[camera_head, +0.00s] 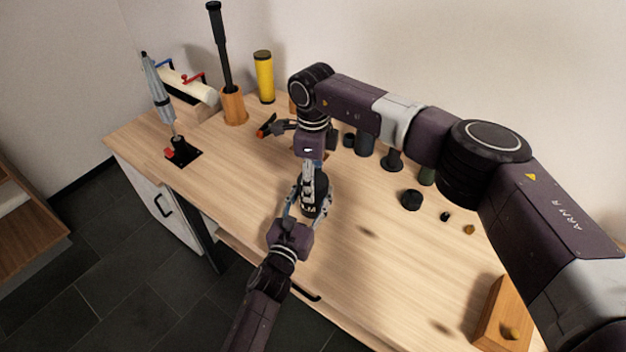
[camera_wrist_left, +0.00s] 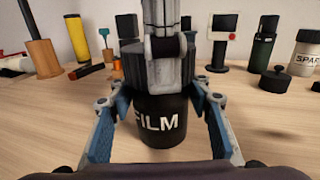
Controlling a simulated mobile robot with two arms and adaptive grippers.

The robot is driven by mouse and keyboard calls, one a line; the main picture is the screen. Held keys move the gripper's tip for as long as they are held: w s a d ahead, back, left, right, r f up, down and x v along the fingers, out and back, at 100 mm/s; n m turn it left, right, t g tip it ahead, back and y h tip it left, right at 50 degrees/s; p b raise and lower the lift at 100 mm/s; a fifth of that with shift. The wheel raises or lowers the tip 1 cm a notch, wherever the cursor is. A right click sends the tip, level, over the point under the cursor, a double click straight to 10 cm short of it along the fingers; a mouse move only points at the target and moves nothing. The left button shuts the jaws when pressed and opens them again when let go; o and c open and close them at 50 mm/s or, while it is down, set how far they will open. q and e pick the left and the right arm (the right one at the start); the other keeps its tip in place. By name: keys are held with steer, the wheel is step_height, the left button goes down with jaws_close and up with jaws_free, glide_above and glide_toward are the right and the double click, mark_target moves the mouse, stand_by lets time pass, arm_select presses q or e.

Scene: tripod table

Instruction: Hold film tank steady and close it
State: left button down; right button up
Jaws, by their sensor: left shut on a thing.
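The film tank is a black cylinder with white FILM lettering, upright in the left wrist view (camera_wrist_left: 160,122) and on the table in the head view (camera_head: 318,206). My left gripper (camera_head: 307,204) is shut around its side, and its blue-padded fingers show on both sides in the left wrist view. My right gripper (camera_head: 309,187) points straight down over the tank top, its grey fingers close together there. They hide much of the top, so I cannot tell whether they grip a lid. A loose black knobbed lid (camera_head: 411,199) lies on the table to the right.
The wooden table (camera_head: 380,270) is clear in front. A wooden block (camera_head: 503,318) stands at the right front. Dark bottles stand behind, with a yellow cylinder (camera_head: 264,77), a wooden holder (camera_head: 234,107) and a stand (camera_head: 182,152) at back left. A SPARE-type labelled jar (camera_wrist_left: 306,52) is right.

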steer(key=o, duration=1.4)
steer(key=shift+c, duration=0.2)
steer(key=shift+r, duration=0.1)
step_height(320, 180, up, 12)
arm_select(q)
steer(key=c, duration=0.9)
jaws_free()
steer(key=shift+c, duration=0.2)
steer(key=shift+s, duration=0.1)
